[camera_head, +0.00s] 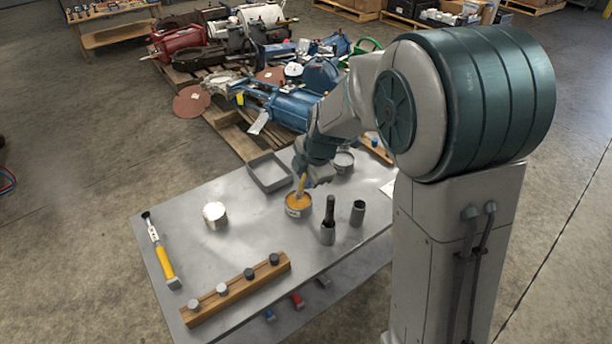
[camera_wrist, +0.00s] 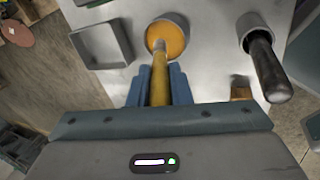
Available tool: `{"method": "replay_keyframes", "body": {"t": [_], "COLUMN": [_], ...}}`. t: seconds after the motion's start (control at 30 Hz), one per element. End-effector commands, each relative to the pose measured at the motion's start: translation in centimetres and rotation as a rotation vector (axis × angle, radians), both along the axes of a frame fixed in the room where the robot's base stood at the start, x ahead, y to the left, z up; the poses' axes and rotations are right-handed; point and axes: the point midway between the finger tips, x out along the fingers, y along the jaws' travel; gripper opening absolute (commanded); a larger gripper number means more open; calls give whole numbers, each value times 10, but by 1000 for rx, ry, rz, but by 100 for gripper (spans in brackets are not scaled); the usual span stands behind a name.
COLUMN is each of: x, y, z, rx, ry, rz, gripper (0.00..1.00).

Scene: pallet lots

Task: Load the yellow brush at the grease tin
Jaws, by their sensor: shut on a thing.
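The grease tin (camera_head: 298,209) is a short round can with orange-yellow grease, standing on the metal table. It also shows in the wrist view (camera_wrist: 183,31), at the top middle. The yellow brush (camera_head: 301,187) is held by my gripper (camera_head: 314,176), its handle pointing up out of the tin. In the wrist view the brush (camera_wrist: 160,80) runs between the two blue-grey fingers (camera_wrist: 159,88), and its lower end reaches over the tin's opening into the grease. The bristle tip is hidden, so I cannot tell how deep it is.
The table (camera_head: 240,236) holds a square grey tray (camera_head: 269,185), a cup with a dark handle (camera_head: 328,232), a dark cup (camera_head: 357,213), a white-topped can (camera_head: 215,215), a wooden rack (camera_head: 236,290) and a yellow-handled tool (camera_head: 163,262).

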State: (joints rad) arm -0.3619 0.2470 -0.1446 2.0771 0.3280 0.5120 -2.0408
Motion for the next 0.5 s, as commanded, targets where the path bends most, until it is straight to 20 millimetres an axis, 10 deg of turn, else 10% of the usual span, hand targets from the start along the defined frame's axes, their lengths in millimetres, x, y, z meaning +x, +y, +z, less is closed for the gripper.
{"method": "replay_keyframes", "body": {"t": [0.5], "x": [0], "y": [0], "z": [-3], "rx": [0], "ry": [-1], "rz": [0], "gripper": [0]}}
